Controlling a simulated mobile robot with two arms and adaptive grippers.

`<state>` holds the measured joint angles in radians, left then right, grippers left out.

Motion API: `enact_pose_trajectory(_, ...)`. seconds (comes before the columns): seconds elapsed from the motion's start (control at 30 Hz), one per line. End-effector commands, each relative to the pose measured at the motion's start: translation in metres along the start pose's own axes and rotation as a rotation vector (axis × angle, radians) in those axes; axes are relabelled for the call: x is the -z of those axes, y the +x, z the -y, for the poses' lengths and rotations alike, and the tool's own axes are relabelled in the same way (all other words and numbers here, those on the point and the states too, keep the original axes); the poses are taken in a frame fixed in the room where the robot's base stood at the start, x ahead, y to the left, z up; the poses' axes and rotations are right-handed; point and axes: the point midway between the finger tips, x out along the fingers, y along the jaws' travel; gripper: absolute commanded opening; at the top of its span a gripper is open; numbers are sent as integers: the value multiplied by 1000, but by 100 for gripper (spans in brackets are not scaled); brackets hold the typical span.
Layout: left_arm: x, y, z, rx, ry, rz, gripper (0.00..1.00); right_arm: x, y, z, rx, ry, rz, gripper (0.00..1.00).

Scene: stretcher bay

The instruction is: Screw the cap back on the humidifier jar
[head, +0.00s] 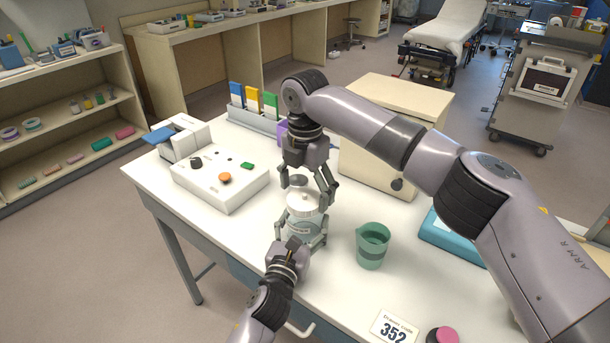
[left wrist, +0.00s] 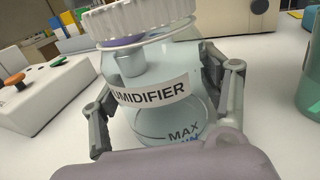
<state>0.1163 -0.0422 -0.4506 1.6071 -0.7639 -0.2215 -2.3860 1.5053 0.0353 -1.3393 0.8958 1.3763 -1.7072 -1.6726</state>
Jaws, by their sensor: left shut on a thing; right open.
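The humidifier jar (head: 304,228) is a clear, pale blue jar standing upright on the white table. In the left wrist view the jar (left wrist: 165,90) shows its HUMIDIFIER label and a MAX mark. My left gripper (head: 304,242) is shut around the jar's body, one finger on each side. The white ribbed cap (head: 303,202) is on top of the jar; it also shows at the top of the left wrist view (left wrist: 150,18). I cannot tell whether its thread is engaged. My right gripper (head: 308,190) is open, pointing down just above the cap, with its fingers apart.
A green beaker (head: 373,247) stands close to the right of the jar. A white control box (head: 222,182) with an orange knob is to the left. A cream cabinet (head: 375,140) and colored binders (head: 253,100) are behind. A 352 card (head: 394,327) lies at the front.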

Motion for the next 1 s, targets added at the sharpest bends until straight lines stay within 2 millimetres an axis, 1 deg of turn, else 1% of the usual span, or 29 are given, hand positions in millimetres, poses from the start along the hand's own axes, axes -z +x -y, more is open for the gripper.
enact_pose_trajectory(0.03,0,0,0,0,0,0,0,0,6,0,2,0,-1,81)
enact_pose_trajectory(0.13,0,0,0,0,0,0,0,0,11,0,0,0,-1,81)
enact_pose_trajectory(0.47,0,0,0,0,0,0,0,0,13,0,0,1,-1,81)
enact_pose_trajectory(1.0,0,0,0,-1,0,0,0,0,13,0,1,1,-1,45)
